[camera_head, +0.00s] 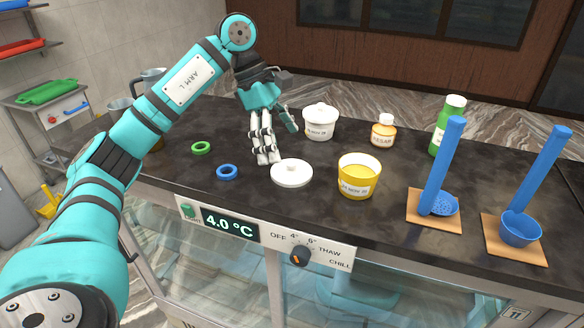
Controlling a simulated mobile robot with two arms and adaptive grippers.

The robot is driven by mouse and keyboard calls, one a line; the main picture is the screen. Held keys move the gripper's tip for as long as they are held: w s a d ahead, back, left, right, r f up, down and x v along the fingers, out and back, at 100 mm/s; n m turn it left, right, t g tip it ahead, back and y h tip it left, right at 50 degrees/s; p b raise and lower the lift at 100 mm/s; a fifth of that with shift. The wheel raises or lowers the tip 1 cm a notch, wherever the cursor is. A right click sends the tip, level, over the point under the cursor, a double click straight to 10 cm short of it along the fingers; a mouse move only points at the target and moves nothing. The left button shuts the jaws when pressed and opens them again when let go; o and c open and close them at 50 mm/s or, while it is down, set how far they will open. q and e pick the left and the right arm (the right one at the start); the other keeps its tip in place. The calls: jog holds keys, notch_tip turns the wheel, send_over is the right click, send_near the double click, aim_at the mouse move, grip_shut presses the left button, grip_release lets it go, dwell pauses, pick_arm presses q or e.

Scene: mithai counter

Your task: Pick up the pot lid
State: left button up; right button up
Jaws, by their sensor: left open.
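A round white lid (291,173) with a small knob lies flat on the dark counter, near its front edge. My left gripper (277,144) is open and points down, just behind and left of the loose lid. Its fingers appear empty, and one fingertip is close to the lid's left edge; I cannot tell if they touch. My right gripper is not in view.
Green (201,148) and blue (227,172) rings lie left of the lid. An orange-labelled jar (383,131) and a green bottle (447,126) stand behind right. Two blue long-handled tools (440,175) (535,190) stand on square boards at right. The counter's front edge is close.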

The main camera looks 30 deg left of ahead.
aim_at(291, 162)
pick_arm(q)
jog(key=shift+s+d+f, duration=0.1)
jog(key=shift+f, duration=0.1)
jog(key=shift+d+f, duration=0.1)
jog(key=shift+d, duration=0.05)
jog(key=p+x, duration=0.2)
jog(key=x, duration=0.1)
jog(key=p+x, duration=0.1)
jog(key=shift+w+f, duration=0.3)
jog(key=shift+s+d+f, duration=0.1)
jog(key=shift+f, duration=0.1)
jog(key=c, duration=0.7)
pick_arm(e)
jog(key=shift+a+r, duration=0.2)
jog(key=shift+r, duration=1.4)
